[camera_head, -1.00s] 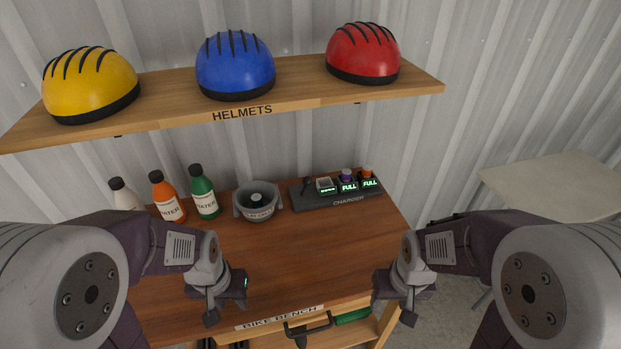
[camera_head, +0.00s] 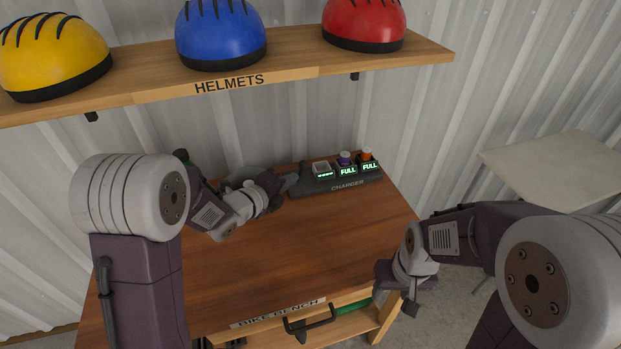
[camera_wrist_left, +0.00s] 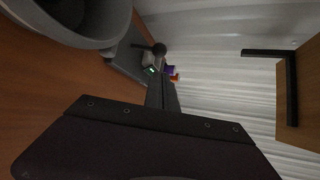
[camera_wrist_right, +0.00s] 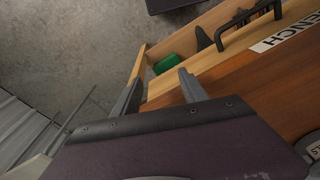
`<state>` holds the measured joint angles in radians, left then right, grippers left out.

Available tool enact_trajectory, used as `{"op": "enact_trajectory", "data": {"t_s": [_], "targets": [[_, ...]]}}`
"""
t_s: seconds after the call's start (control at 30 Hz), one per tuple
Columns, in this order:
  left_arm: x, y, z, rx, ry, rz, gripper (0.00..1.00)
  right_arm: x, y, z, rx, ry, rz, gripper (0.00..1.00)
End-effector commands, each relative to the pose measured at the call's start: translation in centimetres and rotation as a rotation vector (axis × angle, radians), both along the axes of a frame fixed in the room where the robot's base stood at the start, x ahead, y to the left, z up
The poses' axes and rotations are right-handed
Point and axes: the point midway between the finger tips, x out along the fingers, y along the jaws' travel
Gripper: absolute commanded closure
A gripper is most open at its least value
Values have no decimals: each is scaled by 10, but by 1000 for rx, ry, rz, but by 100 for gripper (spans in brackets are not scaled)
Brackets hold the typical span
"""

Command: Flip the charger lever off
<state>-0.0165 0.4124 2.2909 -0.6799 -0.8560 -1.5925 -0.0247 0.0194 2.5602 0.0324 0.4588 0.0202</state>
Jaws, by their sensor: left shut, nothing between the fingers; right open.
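The charger (camera_head: 345,186) is a dark grey strip at the back right of the bench, with several lit docks, two reading FULL. My left gripper (camera_head: 290,181) is shut and empty at the charger's left end, pointing toward the lever. In the left wrist view its closed fingers (camera_wrist_left: 162,88) are just short of the lever; I cannot tell contact. My right gripper (camera_head: 395,290) is open and empty over the bench's front right corner.
A grey bowl (camera_wrist_left: 85,25) is close beside my left gripper. The helmet shelf (camera_head: 300,75) hangs above the bench. The bench top (camera_head: 290,245) is clear in its middle and front. A pale side table (camera_head: 560,170) stands at the right.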

Motion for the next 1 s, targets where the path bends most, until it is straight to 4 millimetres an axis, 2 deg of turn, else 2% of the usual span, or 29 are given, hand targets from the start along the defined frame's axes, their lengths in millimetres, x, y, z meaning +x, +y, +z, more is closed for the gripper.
{"op": "enact_trajectory", "data": {"t_s": [0.07,0.47,0.8,1.0], "targets": [[-1,1,-10,-1,14,3,100,0,0,-4,0,0,0,49],[4,-2,-11,-2,17,5,100,0,0,-2,0,-1,0,49],[55,-33,-34,-2,17,5,100,0,0,3,0,-1,0,49],[74,-45,-43,-2,17,6,100,0,0,4,0,-1,0,49]]}}
